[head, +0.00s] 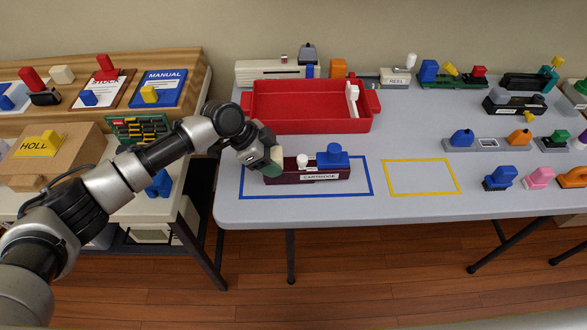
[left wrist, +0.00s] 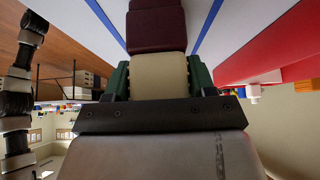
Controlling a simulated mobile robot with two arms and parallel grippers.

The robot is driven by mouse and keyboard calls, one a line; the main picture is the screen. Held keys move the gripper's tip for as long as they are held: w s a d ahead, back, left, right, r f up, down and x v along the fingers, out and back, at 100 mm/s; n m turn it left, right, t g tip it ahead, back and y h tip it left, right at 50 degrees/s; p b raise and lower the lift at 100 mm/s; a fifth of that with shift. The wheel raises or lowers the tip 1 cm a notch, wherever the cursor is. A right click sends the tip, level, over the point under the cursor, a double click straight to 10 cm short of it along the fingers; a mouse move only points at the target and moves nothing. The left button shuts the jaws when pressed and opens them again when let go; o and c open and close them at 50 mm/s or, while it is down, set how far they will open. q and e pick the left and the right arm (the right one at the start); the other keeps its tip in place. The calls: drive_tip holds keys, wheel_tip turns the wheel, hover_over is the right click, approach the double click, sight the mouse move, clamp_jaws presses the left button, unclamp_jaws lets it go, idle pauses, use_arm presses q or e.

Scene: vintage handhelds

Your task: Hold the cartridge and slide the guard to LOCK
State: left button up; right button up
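The dark maroon cartridge (head: 342,174) has a white label reading CARTRIDGE on its front. It lies inside the blue taped rectangle (head: 371,186). A blue block (head: 334,156) and a small white knob (head: 302,161) stand on its top. I cannot tell for sure which part is the guard, and no LOCK mark is readable. My left gripper (head: 268,162) is at the cartridge's left end. In the left wrist view its green fingers (left wrist: 160,80) flank a cream end piece (left wrist: 160,70), with the maroon body (left wrist: 157,28) beyond. My right gripper does not show.
A red tray (head: 310,126) with a white piece in it sits behind the cartridge. An empty yellow taped rectangle (head: 422,192) lies to the right. Several colored devices stand at the table's right and back. A side bench with a HOLL box (head: 48,180) stands left.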

use_arm(q)
drive_tip(key=shift+o, duration=1)
drive_tip(key=c, duration=1)
drive_tip(key=shift+s+f, duration=0.15)
drive_tip(key=shift+f, duration=0.15)
